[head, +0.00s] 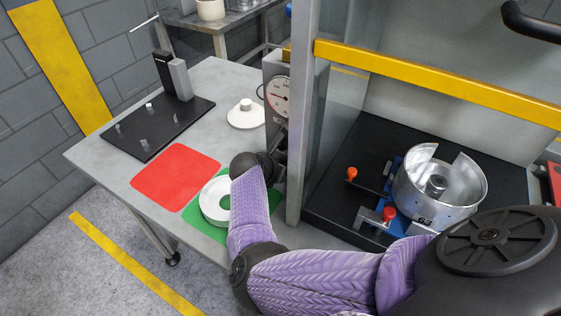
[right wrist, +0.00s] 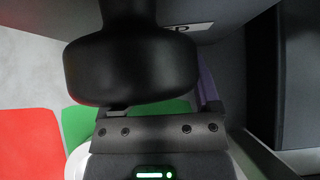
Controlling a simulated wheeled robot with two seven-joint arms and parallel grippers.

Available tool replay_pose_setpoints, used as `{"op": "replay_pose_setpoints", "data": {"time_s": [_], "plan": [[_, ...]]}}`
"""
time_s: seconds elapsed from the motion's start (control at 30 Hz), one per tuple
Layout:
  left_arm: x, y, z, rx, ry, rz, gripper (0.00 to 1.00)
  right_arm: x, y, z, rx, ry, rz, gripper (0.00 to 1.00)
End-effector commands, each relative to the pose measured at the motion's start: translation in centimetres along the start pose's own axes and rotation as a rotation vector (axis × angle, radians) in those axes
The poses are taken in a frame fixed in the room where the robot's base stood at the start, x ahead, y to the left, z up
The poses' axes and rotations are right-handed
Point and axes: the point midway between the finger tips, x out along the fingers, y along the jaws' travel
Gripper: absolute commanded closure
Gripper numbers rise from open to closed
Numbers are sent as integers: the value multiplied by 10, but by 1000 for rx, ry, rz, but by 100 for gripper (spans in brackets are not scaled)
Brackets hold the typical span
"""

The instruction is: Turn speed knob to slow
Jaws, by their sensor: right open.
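The speed control box is the grey upright box with a round white dial (head: 279,96) on its front and a small label below it. The knob is not clearly told apart from my gripper in the head view. My right gripper (head: 278,152) is open, close in front of the lower part of this box. In the right wrist view a large black rounded part (right wrist: 130,65) with a stem fills the space before the gripper; it may be the knob. It hides most of the fingers, and I cannot tell whether they touch it. My left gripper is not in view.
A red mat (head: 175,177) and a green mat (head: 208,232) with a white ring (head: 214,201) lie left of my arm. A white lidded disc (head: 246,114) lies behind. Right of the grey post (head: 302,120), a metal drum (head: 455,195) stands in a fixture, below a yellow bar (head: 430,80).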

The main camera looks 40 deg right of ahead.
Motion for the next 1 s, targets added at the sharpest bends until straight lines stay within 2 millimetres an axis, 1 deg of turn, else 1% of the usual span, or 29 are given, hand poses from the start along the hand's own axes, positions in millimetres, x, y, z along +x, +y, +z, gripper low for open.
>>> {"op": "replay_pose_setpoints", "data": {"time_s": [0.17, 0.27, 0.3, 0.37, 0.4, 0.47, 0.5, 0.53, 0.57, 0.77, 0.87, 1.0], "plan": [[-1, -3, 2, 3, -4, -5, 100, -1, 0, 1, 0, 0, 1, 20], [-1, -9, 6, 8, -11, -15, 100, -1, 0, 1, 0, 0, 1, 39], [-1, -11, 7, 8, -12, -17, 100, -1, 0, 1, 0, 0, 1, 48], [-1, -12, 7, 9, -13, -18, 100, -1, 0, 1, 0, 0, 1, 60], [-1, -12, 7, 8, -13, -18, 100, -1, 0, 1, 0, 0, 1, 69], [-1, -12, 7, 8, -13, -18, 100, -1, 0, 1, 0, 0, 1, 82], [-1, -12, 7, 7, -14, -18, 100, -1, 0, 1, 0, 0, 1, 90], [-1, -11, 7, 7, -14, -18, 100, -1, 0, 1, 0, 0, 1, 96], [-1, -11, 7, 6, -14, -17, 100, -1, 0, 0, 0, 0, 1, 100], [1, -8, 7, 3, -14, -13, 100, 0, 1, 0, -6, 1, -5, 100], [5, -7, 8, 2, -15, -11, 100, 0, 1, -1, -23, 0, -23, 100], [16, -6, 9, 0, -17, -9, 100, 2, 3, -2, -73, 0, -71, 100]]}}
